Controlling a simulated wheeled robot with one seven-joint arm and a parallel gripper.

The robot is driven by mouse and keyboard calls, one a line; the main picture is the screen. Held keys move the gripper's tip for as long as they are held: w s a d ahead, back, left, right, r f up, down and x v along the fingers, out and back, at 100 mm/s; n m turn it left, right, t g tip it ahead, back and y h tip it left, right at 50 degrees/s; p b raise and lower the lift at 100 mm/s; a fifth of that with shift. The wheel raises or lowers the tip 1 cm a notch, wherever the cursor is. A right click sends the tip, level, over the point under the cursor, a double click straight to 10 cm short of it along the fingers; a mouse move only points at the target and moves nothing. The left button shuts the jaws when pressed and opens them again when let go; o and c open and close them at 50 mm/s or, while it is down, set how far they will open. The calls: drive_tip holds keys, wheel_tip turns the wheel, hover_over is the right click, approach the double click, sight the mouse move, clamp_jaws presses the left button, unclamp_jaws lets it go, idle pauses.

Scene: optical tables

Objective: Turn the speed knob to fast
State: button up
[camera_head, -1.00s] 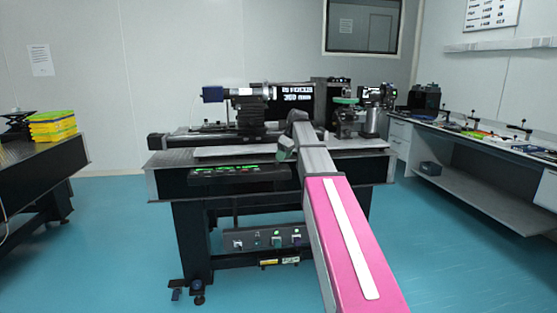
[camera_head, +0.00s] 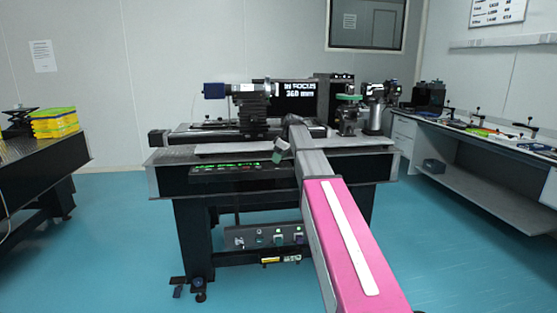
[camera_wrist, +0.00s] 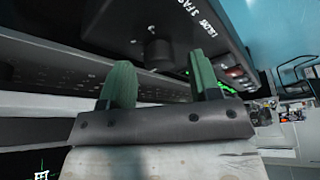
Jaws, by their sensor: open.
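The speed knob (camera_wrist: 158,50) is a dark, short cylinder on a black control panel (camera_wrist: 95,18) in the wrist view. White lettering beside it reads partly as "FAST"; the knob's pointer mark cannot be made out. My gripper (camera_wrist: 162,62) is open, with one green finger left of the knob and one right of it in the picture. The knob appears in the gap just beyond the fingertips; I cannot tell whether they touch it. In the head view my gripper (camera_head: 281,150) is at the right end of the control box (camera_head: 225,173), and the knob is hidden there.
The box sits at the front edge of an optical table (camera_head: 155,180) with a camera-like instrument (camera_head: 240,90) and a monitor (camera_head: 299,100). A lower panel with switches (camera_head: 268,237) hangs under the tabletop. Open floor lies in front.

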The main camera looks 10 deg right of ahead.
drive_tip(key=shift+w+a+f, duration=0.1)
drive_tip(key=shift+a+f, duration=0.1)
drive_tip(key=shift+f, duration=0.25)
drive_tip(key=c, duration=0.9)
drive_tip(key=shift+c, duration=0.2)
